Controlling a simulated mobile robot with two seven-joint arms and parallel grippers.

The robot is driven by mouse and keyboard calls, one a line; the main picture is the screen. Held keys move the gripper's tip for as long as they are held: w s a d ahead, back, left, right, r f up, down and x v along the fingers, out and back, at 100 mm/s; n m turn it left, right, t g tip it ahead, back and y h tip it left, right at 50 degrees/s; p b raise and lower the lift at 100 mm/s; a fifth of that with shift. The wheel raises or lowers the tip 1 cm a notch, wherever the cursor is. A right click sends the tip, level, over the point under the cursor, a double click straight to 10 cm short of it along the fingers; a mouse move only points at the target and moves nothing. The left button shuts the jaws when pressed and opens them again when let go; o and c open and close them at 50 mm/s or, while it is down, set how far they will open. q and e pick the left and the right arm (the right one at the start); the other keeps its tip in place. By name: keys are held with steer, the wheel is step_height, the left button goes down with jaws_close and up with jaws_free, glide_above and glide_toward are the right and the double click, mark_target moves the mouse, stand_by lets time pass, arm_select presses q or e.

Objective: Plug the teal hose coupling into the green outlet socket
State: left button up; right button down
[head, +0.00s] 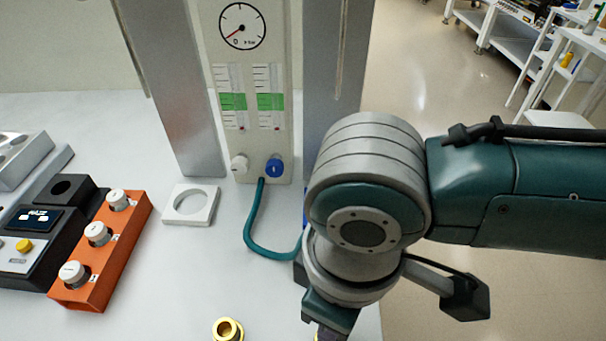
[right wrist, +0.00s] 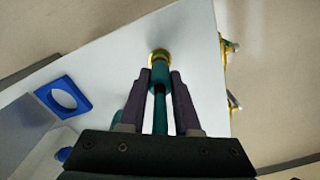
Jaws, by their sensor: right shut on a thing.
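The teal hose coupling (right wrist: 160,78) is between the two dark fingers of my right gripper (right wrist: 160,73) in the right wrist view. A brass ring (right wrist: 159,55) shows just past the coupling's far end; I cannot tell whether they touch or whether the ring is part of a socket. In the head view the teal hose (head: 252,232) runs down from the panel and behind my right arm, which hides the coupling. A brass fitting (head: 228,330) stands at the bottom edge. No green marking shows on it, so I cannot identify the green outlet socket. My left gripper is out of view.
The panel (head: 285,160) carries a gauge, flow tubes, a white knob and a blue knob (head: 275,166). A white holed plate (head: 190,206) and an orange block with white knobs (head: 112,262) are at left. A blue holed plate (right wrist: 48,97) shows in the wrist view.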

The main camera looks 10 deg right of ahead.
steer(key=shift+f, duration=0.15)
steer(key=c, duration=0.5)
jaws_free()
steer(key=shift+c, duration=0.2)
step_height(320, 180, up, 10)
steer(key=shift+f+p, duration=0.1)
steer(key=shift+p, duration=0.7)
